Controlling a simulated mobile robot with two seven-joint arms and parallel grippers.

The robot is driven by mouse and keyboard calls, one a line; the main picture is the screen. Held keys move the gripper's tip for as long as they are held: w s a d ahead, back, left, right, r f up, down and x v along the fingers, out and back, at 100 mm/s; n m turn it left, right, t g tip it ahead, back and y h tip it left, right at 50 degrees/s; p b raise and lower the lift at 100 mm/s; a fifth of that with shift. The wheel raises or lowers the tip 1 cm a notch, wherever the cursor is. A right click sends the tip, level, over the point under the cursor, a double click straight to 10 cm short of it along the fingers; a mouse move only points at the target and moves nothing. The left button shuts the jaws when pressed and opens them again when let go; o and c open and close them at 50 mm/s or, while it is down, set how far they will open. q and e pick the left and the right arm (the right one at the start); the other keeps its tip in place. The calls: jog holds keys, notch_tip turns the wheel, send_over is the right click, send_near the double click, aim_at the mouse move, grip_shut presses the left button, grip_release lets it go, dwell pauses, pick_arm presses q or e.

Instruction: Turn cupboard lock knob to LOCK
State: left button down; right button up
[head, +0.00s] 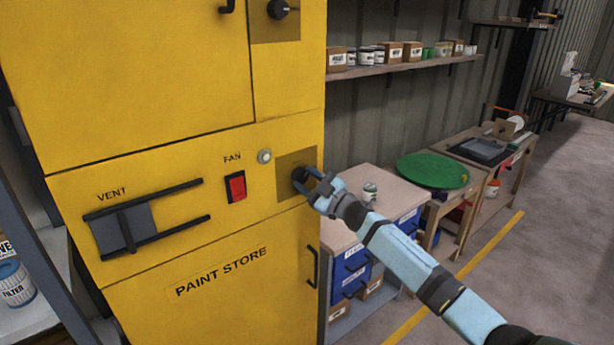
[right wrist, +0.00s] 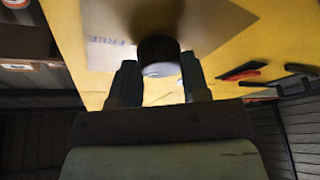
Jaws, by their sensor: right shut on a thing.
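The yellow paint store cupboard (head: 150,180) fills the left of the head view. A dark round knob (head: 299,175) sits on a brownish plate (head: 290,160) on its middle panel, right of the red fan switch. My right gripper (head: 311,184) is at this knob, its fingers shut around it. In the right wrist view the knob (right wrist: 159,50) is between the two fingertips, in front of the plate (right wrist: 110,25). The word FREE shows upside down on that plate. The knob's pointer and any LOCK mark are hidden or unreadable. My left gripper is not in view.
Another dark knob (head: 280,9) is on a plate above. The red fan switch (head: 236,187) and the vent slider (head: 124,229) are left of the gripper. A door handle (head: 312,267) sticks out below.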

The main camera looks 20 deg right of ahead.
jog(key=n+p, duration=0.1)
jog(key=n+g, duration=0.1)
jog(key=n, duration=0.1)
jog(key=shift+d+r+n+g+y+p, duration=0.1)
jog(key=shift+r+n+g+y+p, duration=0.1)
jog(key=shift+n+g+y+p, duration=0.15)
jog(key=n+p, duration=0.1)
jog(key=n, duration=0.1)
jog(key=n+g+p, duration=0.1)
jog(key=n+p, duration=0.1)
jog(key=shift+r+g, duration=0.1)
jog(key=shift+g, duration=0.15)
jog(key=shift+n+g+p, duration=0.3)
jog(key=shift+n+p, duration=0.15)
jog(key=shift+n, duration=0.6)
jog(key=o, duration=0.9)
